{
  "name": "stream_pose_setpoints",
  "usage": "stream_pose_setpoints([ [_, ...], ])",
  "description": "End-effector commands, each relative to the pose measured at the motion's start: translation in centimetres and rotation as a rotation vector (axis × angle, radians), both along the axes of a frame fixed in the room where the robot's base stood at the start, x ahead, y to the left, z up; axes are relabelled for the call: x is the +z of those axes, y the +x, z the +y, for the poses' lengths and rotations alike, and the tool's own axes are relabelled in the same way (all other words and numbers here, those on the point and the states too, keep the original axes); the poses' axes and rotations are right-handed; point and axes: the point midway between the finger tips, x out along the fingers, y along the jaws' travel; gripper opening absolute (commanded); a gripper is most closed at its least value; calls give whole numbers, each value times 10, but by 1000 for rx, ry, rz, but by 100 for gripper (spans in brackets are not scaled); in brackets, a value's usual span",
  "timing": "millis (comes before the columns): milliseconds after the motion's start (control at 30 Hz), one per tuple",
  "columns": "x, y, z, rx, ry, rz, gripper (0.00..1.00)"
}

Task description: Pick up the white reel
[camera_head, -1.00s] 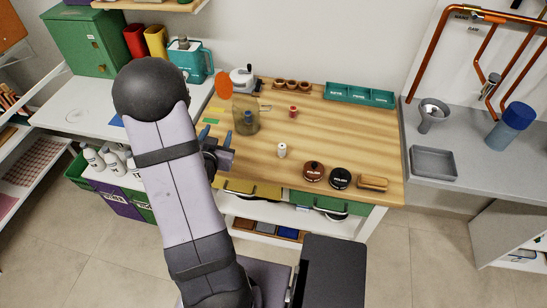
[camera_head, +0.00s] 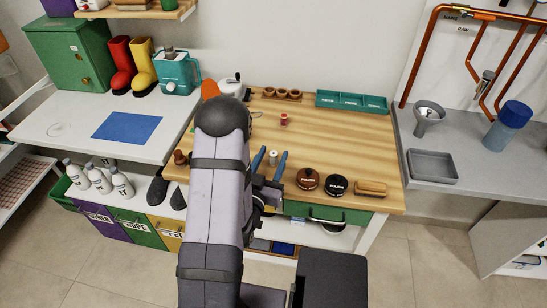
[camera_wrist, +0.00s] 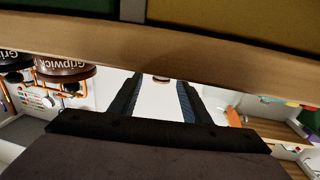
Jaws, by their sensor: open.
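The white reel (camera_head: 273,157) stands upright on the wooden worktop, near its front edge. My gripper (camera_head: 269,161) is open, low at the front of the worktop, with its two blue fingers pointing at the reel. In the head view the reel shows between or just beyond the fingertips; the exact gap is hard to judge. In the wrist view my gripper (camera_wrist: 160,85) has its fingers spread on either side of a pale thing with a dark ring, likely the reel (camera_wrist: 162,79). The worktop's edge partly hides it there.
A brown tin (camera_head: 308,179), a black tin (camera_head: 336,185) and a wooden brush (camera_head: 371,188) stand right of my gripper. A red reel (camera_head: 284,119) stands behind. A teal tray (camera_head: 352,102) lies at the back. My arm hides the worktop's left part.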

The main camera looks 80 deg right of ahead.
Motion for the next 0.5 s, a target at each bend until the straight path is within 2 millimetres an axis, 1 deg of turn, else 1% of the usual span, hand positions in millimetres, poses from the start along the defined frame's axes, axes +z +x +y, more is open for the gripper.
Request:
stream_pose_setpoints([
  [33,1,-1,-3,-1,1,0,43],
  [267,0,-1,-8,0,1,0,43],
  [367,0,-2,-16,0,0,-1,43],
  [500,-1,-3,-31,-1,0,-1,43],
])
